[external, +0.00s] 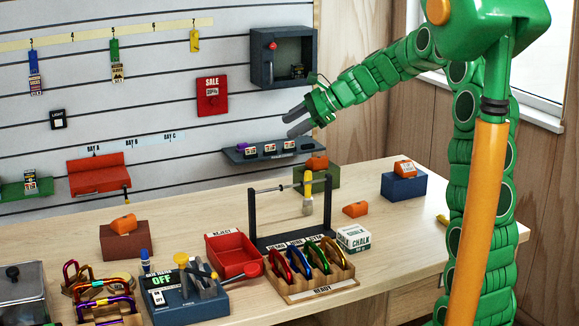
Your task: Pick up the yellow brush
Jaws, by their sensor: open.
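The yellow brush (308,184) hangs upright, bristles down, from the horizontal bar of a dark rack (252,215) on the wooden table. Its handle is yellow and its lower end is pale. My gripper (292,114) is open and appears empty. It is up in front of the slatted wall, above the brush and slightly left of it in the picture, clearly apart from it. Its grey fingers point left.
On the table (460,232) stand a red reject tray (232,254), a wooden tray of carabiners (308,290), a chalk box (353,238), a tester (185,298) and orange holds on blocks. A dark shelf (240,155) and open cabinet (262,70) are on the wall near my gripper.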

